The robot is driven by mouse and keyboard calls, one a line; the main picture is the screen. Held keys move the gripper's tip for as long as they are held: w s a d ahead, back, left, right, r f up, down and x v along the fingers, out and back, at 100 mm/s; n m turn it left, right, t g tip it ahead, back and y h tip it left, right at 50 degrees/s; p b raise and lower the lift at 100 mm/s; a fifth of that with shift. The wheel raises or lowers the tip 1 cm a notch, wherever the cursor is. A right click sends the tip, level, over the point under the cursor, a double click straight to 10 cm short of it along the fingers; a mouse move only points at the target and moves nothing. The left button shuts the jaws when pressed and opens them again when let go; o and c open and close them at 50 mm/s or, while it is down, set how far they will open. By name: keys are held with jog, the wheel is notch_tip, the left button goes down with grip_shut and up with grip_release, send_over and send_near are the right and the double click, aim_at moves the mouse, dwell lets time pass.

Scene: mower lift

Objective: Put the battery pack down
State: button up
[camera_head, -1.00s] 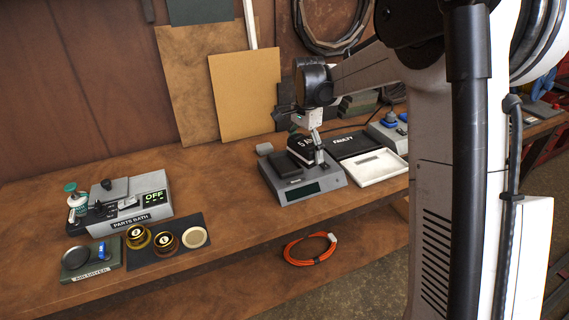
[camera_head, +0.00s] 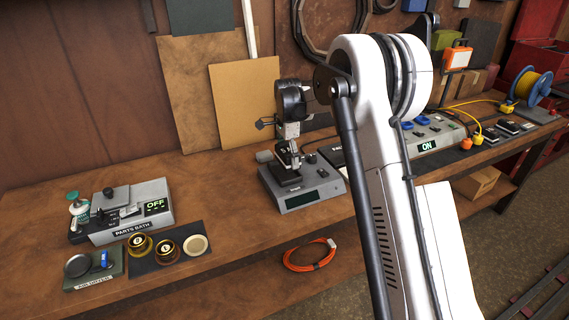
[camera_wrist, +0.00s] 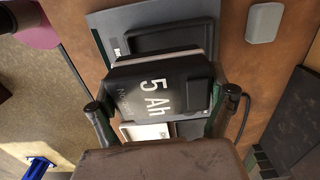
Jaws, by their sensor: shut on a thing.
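The battery pack (camera_wrist: 160,90), dark with "5 Ah" printed on it, sits between the two fingers of my gripper (camera_wrist: 162,99) in the wrist view. My gripper (camera_head: 290,160) is shut on it. In the head view it is over the left part of a grey bench device (camera_head: 318,188) with a dark display; fingers and wrist largely hide the pack there. In the wrist view the device (camera_wrist: 105,22) and its dark recessed pad (camera_wrist: 170,36) lie just beyond the pack. Whether the pack touches the pad cannot be told.
A small grey block (camera_wrist: 264,22) lies beside the device. An orange cable coil (camera_head: 310,255) is at the front.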

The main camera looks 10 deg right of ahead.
aim_at(284, 173)
jog(key=shift+w+a+f, duration=0.15)
jog(key=shift+w+f, duration=0.15)
jog(key=shift+w, duration=0.15)
jog(key=shift+w+a+f, duration=0.15)
jog(key=shift+w+f, duration=0.1)
jog(key=shift+w, duration=0.2)
jog(key=shift+f+p, duration=0.5)
jog(key=shift+f, duration=1.45)
jog(key=shift+f+b, duration=0.35)
jog(key=shift+f, duration=0.05)
jog(key=o, duration=1.4)
jog(key=shift+r, duration=0.1)
